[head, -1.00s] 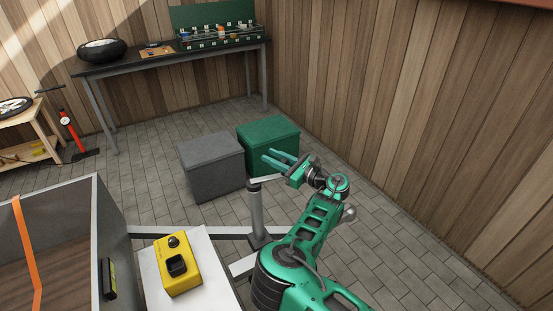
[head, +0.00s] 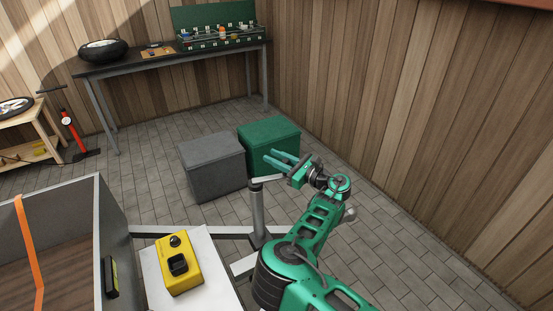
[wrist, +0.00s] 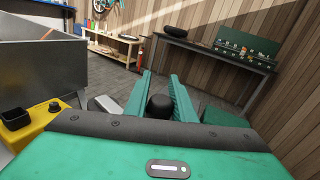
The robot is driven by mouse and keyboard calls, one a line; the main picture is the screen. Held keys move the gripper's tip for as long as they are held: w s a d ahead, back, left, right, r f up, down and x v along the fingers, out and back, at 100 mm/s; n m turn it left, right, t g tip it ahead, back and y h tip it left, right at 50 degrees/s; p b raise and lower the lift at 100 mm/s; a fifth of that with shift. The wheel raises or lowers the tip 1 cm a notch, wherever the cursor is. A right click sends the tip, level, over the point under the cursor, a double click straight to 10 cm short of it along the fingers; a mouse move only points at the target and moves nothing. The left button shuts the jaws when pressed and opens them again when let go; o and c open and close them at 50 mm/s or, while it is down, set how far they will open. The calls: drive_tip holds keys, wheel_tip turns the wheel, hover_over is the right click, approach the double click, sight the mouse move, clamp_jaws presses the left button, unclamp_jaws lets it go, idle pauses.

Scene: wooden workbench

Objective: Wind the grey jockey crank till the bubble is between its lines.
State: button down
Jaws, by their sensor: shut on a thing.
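The grey jockey stand (head: 257,212) stands upright on the trailer's frame, with the crank arm (head: 266,180) at its top pointing right toward my gripper. My gripper (head: 278,160) is at the crank's outer end. In the wrist view the crank's black knob (wrist: 160,106) sits between the two green fingers of my gripper (wrist: 160,78), which is shut on it. A small dark level with a yellow-green vial (head: 113,276) is fixed to the trailer's side wall. Its bubble and lines are too small to make out.
The grey trailer box (head: 118,225) with an orange strap is at the left. A yellow unit (head: 180,265) sits on a white surface beside it. A grey box (head: 213,168) and green box (head: 270,135) stand behind the crank. A workbench (head: 135,65) is farther back.

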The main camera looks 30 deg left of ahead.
drive_tip(key=c, duration=1.5)
unclamp_jaws()
drive_tip(key=shift+s+a+f+g, duration=0.2)
drive_tip(key=shift+s+a, duration=0.15)
drive_tip(key=shift+s, duration=0.15)
drive_tip(key=shift+s+a+f+g, duration=0.1)
drive_tip(key=shift+s+a+g, duration=0.1)
drive_tip(key=shift+s+a, duration=0.2)
drive_tip(key=shift+w+d+r, duration=0.1)
drive_tip(key=shift+w+d, duration=0.1)
drive_tip(key=shift+w+d+r, duration=0.1)
drive_tip(key=shift+w+d, duration=0.05)
drive_tip(key=d, duration=0.7)
drive_tip(key=s+d, duration=0.1)
drive_tip(key=d, duration=0.2)
drive_tip(key=shift+d, duration=0.3)
